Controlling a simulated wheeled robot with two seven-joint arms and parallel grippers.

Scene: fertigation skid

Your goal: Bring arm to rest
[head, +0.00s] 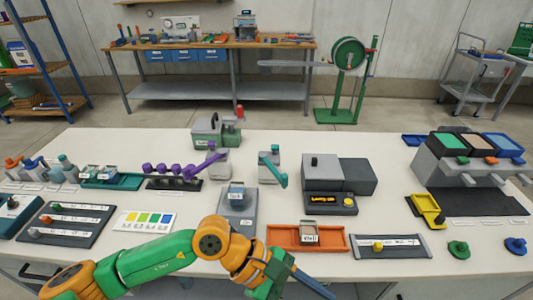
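My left arm, green and orange, comes in from the lower left and bends in front of the white table (385,165). Its orange wrist hangs over the table's front edge, near the orange tray. My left gripper (298,284) is at the bottom of the head view, pointing down and right, partly cut off by the frame edge. Its fingertips are not clear, so its opening cannot be told. I see nothing clearly held in it. My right gripper is not in view.
Close to the arm are a grey scale-like device (238,218), an orange tray (276,238) and a colour chart (146,221). A grey slider panel (411,252) lies to the right. A dispenser with coloured tops (440,160) stands far right. A workbench (215,45) is behind.

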